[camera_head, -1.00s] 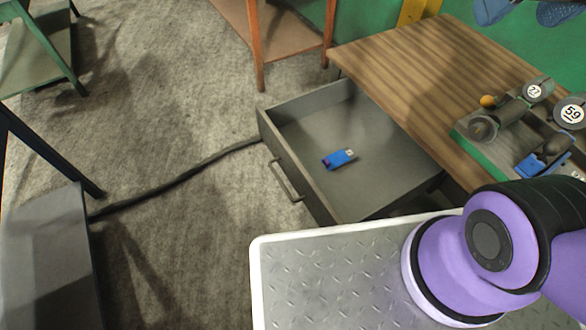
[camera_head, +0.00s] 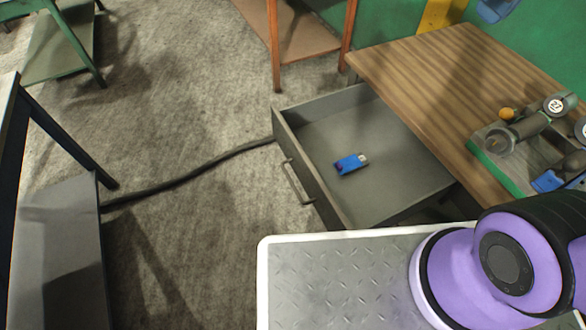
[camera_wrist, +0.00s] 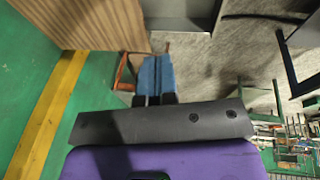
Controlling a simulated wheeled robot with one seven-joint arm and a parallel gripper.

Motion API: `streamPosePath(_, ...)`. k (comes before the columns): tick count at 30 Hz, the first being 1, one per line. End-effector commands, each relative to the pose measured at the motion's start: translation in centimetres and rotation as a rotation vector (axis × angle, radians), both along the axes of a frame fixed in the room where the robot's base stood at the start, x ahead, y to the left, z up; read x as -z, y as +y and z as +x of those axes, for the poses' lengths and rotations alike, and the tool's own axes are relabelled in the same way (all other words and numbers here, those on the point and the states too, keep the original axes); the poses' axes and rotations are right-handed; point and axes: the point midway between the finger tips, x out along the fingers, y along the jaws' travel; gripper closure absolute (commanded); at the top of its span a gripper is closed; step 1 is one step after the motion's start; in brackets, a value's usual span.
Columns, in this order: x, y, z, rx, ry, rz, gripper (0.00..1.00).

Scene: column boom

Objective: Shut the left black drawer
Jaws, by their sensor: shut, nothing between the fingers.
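The grey-black drawer (camera_head: 385,150) is pulled well out from under the wooden tabletop in the head view. Its front panel (camera_head: 310,176) has a bar handle (camera_head: 297,182) and faces left. A blue USB stick (camera_head: 350,163) lies on the drawer floor. My gripper (camera_wrist: 155,72) shows in the wrist view as two blue fingers, shut together with nothing between them. A grey box shape, seemingly the drawer (camera_wrist: 178,22), is above the fingertips there. I see no contact, but the depth between them is unclear.
The wooden tabletop (camera_head: 440,75) holds a tool rack (camera_head: 530,145) at right. A wooden stand (camera_head: 305,35) is behind the drawer. A dark cable (camera_head: 190,175) runs across the floor to the drawer's front. Open floor (camera_head: 200,90) lies left of the drawer. A grey box (camera_head: 60,250) stands lower left.

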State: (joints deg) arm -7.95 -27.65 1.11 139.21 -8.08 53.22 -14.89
Motion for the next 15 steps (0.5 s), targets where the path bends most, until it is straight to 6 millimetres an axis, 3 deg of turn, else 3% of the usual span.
streamPosePath(15, 6.0, 6.5, 8.9, -0.655, 0.274, -0.304, 1.00)
